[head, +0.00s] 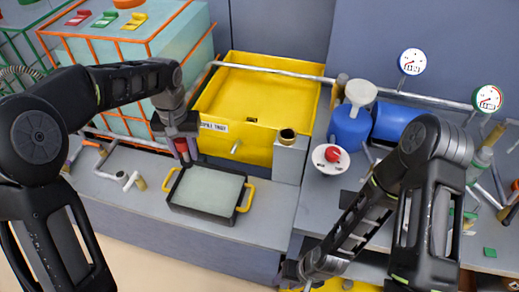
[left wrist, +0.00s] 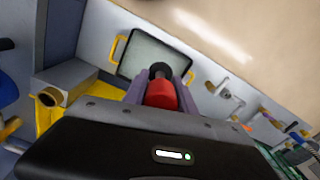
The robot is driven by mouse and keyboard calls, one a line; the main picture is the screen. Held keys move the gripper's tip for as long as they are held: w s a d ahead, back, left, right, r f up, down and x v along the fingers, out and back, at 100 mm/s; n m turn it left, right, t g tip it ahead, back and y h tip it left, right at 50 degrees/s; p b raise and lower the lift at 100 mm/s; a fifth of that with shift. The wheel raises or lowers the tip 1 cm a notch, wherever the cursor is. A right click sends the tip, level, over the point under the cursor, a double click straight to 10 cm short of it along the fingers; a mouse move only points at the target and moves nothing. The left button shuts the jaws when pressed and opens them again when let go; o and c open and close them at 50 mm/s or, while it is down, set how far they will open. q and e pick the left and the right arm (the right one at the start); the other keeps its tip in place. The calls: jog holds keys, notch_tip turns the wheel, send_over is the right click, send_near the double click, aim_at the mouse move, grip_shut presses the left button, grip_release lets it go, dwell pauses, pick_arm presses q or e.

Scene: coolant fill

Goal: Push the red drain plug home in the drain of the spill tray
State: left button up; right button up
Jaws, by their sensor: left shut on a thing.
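The yellow spill tray (head: 262,100) stands at the back middle in the head view, with a label on its front wall. A short pale drain spout (head: 235,147) sticks out of that wall. My left gripper (head: 187,158) is shut on the red drain plug (head: 181,145), left of the spout and apart from it. In the left wrist view the red plug (left wrist: 161,95) sits between the fingers, its black end pointing away from the palm. The spout cannot be made out there. My right gripper (head: 302,272) is low at the bottom edge; its fingers are unclear.
A dark pan (head: 207,211) with yellow handles sits below the spout; it also shows in the left wrist view (left wrist: 125,58). A grey block (head: 291,160) stands right of the spill tray. Blue containers (head: 350,128) and gauges (head: 411,62) are further right.

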dwell(0.4)
